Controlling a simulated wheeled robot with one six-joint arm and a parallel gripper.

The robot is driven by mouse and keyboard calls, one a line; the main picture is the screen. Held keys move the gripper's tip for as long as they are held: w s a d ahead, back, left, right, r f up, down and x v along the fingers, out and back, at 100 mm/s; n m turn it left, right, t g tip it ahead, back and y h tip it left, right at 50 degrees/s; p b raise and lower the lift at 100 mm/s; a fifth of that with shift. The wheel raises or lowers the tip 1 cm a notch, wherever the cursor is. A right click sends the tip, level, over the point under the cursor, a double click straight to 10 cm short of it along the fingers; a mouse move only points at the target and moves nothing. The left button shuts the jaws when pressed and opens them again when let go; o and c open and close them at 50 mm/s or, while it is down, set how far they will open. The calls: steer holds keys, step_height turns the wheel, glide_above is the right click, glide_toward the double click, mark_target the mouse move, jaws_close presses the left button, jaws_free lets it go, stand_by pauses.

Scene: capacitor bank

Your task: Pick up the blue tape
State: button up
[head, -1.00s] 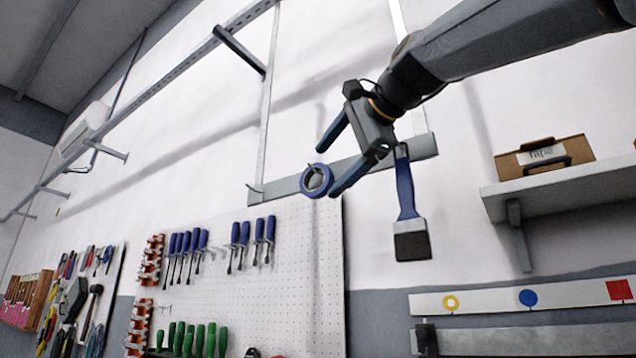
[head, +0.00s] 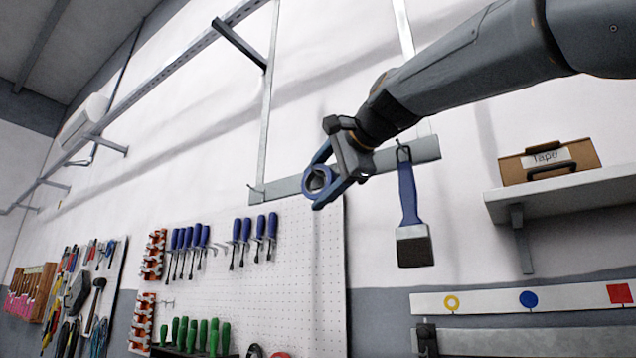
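The blue tape (head: 318,181) is a blue ring with a grey inner core, in front of the grey rail on the wall. My gripper (head: 318,184) reaches in from the upper right. Its two blue fingers lie on either side of the roll, one at its upper left and one at its lower right. The fingers look spread around the tape. I cannot tell whether they touch it, since fingers and tape are the same blue and overlap. Any hook behind the roll is hidden.
A blue-handled brush (head: 411,215) hangs on the rail (head: 290,186) just right of my gripper. A cardboard box labelled "Tape" (head: 575,160) stands on a shelf (head: 590,192) at the right. A white pegboard (head: 310,270) with screwdrivers (head: 245,240) is below.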

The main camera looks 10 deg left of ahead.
mark_target(321, 165)
steer(key=shift+c, duration=1.2)
steer(key=shift+r, duration=0.1)
steer(key=shift+r, duration=1.7)
steer(key=s+a+b, duration=0.2)
steer(key=s+a, duration=0.1)
steer(key=s, duration=0.5)
steer(key=s+a+b, duration=0.2)
steer(key=s+a, duration=0.1)
steer(key=s, duration=0.5)
steer(key=shift+s+a, duration=0.35)
steer(key=shift+a, duration=0.05)
